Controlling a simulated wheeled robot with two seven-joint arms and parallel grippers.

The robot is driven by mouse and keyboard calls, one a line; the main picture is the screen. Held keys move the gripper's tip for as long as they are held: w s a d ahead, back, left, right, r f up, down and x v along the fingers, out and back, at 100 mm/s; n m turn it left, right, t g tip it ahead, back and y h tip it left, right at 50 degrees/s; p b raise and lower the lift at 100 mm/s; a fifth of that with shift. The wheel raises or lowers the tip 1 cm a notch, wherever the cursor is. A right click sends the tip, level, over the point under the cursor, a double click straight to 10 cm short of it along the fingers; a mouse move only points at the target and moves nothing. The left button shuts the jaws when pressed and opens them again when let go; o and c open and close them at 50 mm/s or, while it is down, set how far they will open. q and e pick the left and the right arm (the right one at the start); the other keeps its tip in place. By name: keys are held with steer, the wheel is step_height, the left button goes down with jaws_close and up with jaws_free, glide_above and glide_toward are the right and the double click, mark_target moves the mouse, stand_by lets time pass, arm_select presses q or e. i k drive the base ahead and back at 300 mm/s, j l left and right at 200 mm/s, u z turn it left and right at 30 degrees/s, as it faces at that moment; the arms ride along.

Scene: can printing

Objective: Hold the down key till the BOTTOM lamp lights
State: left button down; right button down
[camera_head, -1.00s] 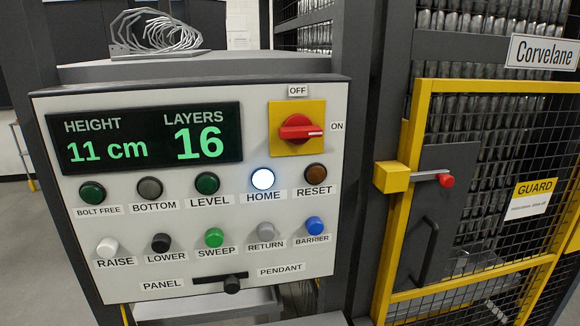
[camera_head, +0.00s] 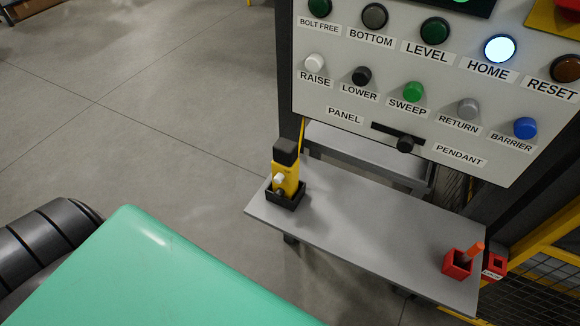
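The control panel (camera_head: 335,83) fills the upper right of the head view. Its BOTTOM lamp (camera_head: 375,16) is grey and unlit; the HOME lamp (camera_head: 500,48) glows white. The black LOWER button (camera_head: 361,76) sits between the white RAISE button (camera_head: 314,62) and the green SWEEP button (camera_head: 414,91). A slider switch (camera_head: 405,143) between PANEL and PENDANT has its knob towards the PENDANT end. A yellow pendant (camera_head: 287,178) with a white and a dark button stands upright in a black holder (camera_head: 285,199) on the shelf. Neither gripper is in view.
The grey shelf (camera_head: 370,225) is mostly bare between the pendant and a red box (camera_head: 457,265) with an orange-handled item in it. A yellow mesh fence (camera_head: 540,265) stands at the right. Open floor (camera_head: 150,100) lies at the left.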

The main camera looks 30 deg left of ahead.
mark_target(279, 193)
steer(key=u, duration=1.05)
